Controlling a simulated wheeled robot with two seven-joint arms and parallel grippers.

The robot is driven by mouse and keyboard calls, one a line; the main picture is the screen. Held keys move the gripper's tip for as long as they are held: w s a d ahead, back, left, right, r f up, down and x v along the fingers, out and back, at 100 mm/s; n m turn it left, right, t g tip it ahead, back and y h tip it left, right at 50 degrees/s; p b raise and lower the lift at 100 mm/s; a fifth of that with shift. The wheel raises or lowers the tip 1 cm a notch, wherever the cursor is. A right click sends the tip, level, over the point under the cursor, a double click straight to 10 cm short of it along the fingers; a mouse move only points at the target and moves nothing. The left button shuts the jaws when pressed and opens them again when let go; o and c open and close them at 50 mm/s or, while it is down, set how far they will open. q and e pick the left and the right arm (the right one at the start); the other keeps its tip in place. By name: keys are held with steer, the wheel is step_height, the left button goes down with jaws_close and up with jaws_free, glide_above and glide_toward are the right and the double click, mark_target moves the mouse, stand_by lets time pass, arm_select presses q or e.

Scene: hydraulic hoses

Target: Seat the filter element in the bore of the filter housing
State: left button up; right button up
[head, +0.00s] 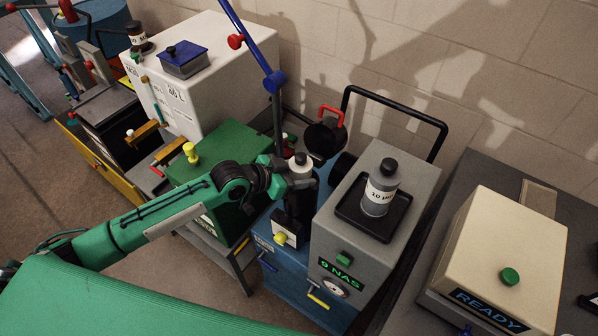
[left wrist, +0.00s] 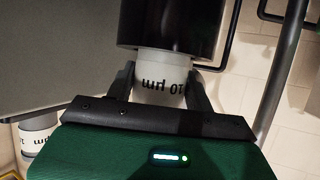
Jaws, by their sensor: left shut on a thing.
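The filter element, pale with a dark cap and a "10 µm" label, stands upright in my left gripper (head: 300,182). It shows in the head view (head: 300,167) and in the left wrist view (left wrist: 160,78), where its label is upside down. The fingers of my left gripper (left wrist: 160,88) are shut on its sides. The black filter housing (head: 296,208) is directly below it. In the left wrist view the black housing (left wrist: 166,25) meets the element's far end; how deep the element sits in the bore is hidden. My right gripper is not in view.
A similar bottle-shaped element (head: 380,195) stands in a black tray on the grey box (head: 335,235) just right of the housing. A black tube frame (head: 395,93) rises behind. A green box (head: 215,160) and a white tank (head: 215,75) lie left. A "READY" box (head: 500,250) is right.

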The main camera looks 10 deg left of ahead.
arm_select(q)
steer(key=shift+f+b, duration=0.35)
steer(key=shift+f, duration=0.2)
steer(key=o, duration=1.1)
steer(key=shift+o, duration=0.7)
steer(key=shift+f, duration=0.2)
steer(key=shift+s, duration=0.15)
steer(key=shift+s+a+r+b, duration=0.25)
steer(key=shift+s+a+b, duration=0.1)
steer(key=shift+a, duration=0.15)
steer(key=b+v, duration=0.3)
steer(key=v, duration=0.9)
steer(key=shift+a+r, duration=0.15)
steer(key=shift+r, duration=0.2)
